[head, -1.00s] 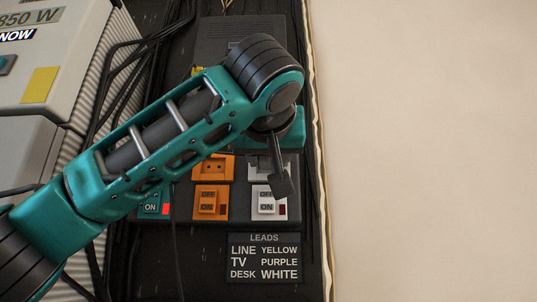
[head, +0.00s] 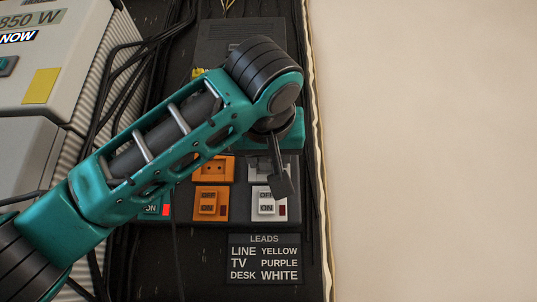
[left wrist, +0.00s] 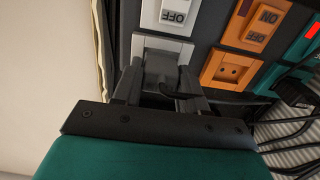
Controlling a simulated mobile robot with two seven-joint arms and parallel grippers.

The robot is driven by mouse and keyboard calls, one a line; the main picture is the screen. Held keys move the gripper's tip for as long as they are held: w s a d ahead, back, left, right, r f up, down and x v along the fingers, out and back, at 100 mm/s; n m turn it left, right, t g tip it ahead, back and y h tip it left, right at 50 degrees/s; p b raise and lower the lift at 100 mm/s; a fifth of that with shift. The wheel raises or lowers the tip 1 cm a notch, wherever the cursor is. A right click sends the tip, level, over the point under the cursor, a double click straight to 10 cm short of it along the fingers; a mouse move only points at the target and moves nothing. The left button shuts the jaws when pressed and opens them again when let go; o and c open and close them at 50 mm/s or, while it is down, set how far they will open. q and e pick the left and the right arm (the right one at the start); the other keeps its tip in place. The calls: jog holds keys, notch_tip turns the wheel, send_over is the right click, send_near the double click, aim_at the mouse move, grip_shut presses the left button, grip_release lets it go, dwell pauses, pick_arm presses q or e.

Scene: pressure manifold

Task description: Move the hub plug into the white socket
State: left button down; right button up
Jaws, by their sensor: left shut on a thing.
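The white socket (left wrist: 183,46) is a pale square frame in the left wrist view, beside a white switch. In the head view it (head: 257,164) is partly hidden by my left gripper (head: 279,185). The left gripper (left wrist: 158,82) is shut on the dark grey hub plug (left wrist: 160,67). The plug sits right in front of the white socket and covers much of its face. I cannot tell whether the plug is seated in it or just before it. The plug is not clearly visible in the head view. My right gripper is not in view.
An orange socket (head: 213,168) is next to the white one, with an orange switch (head: 208,203) and white switch (head: 267,204) below. A label sign (head: 264,259) lies lower. Black cables (head: 98,128) run along the left; a grey appliance (head: 60,60) stands there. The right is bare wall.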

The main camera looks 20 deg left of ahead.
pick_arm(q)
jog(key=shift+w+a, duration=0.1)
jog(key=shift+w, duration=0.25)
dwell(0.5)
jog(key=c, duration=0.5)
grip_release()
